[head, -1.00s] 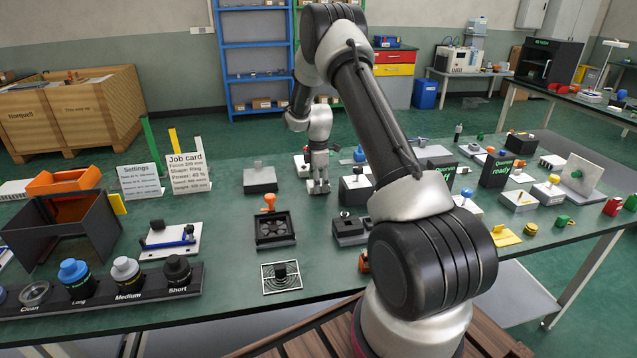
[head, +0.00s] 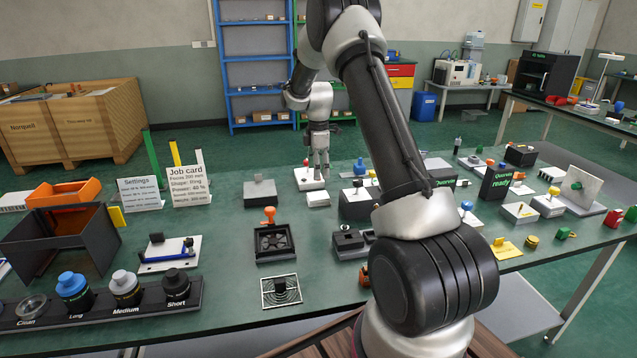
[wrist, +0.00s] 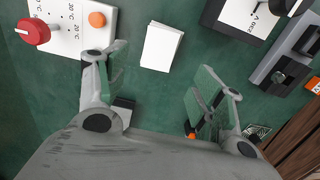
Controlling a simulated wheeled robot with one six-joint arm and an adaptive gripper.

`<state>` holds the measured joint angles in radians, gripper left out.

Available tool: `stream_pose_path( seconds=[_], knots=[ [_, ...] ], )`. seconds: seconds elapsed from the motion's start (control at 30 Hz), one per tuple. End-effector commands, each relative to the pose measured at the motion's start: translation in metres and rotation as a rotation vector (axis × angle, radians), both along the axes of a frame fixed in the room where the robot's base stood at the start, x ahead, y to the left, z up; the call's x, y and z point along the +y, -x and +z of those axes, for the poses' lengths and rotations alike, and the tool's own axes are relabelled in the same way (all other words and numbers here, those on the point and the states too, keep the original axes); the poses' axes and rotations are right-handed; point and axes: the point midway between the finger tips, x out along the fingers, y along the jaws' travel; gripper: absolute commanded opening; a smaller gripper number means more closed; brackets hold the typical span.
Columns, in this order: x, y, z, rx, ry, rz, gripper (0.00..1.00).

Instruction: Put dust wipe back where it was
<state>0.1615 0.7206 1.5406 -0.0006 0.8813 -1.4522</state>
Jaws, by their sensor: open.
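A small white rectangular pad, probably the dust wipe (head: 318,199), lies flat on the green table in the head view. It also shows in the wrist view (wrist: 161,46), lying alone with bare table around it. My gripper (head: 318,172) is above and a little behind it in the head view, pointing down. In the wrist view my gripper (wrist: 160,72) is open, with nothing between its fingers. The pad lies beyond the fingertips, apart from them.
A white panel with a red knob and orange button (wrist: 65,28) is close to the left finger. A black box with a white top (head: 357,204) stands right of the pad. A grey block (head: 260,193) stands left. Table in front of the pad is partly clear.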

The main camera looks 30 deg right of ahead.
Motion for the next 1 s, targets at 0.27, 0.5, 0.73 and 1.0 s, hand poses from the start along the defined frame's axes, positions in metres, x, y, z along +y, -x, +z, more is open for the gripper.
stream_pose_path(
  seconds=[0.27, 0.5, 0.73, 1.0],
  knots=[
    [0.009, 0.016, 0.053, -0.027, 0.003, -0.074, 0.68],
    [0.046, 0.109, 0.174, -0.128, -0.013, -0.406, 0.68],
    [0.076, 0.234, 0.240, -0.225, -0.075, -0.764, 0.68],
    [0.096, 0.364, 0.240, -0.303, -0.189, -1.131, 0.68]
  ],
)
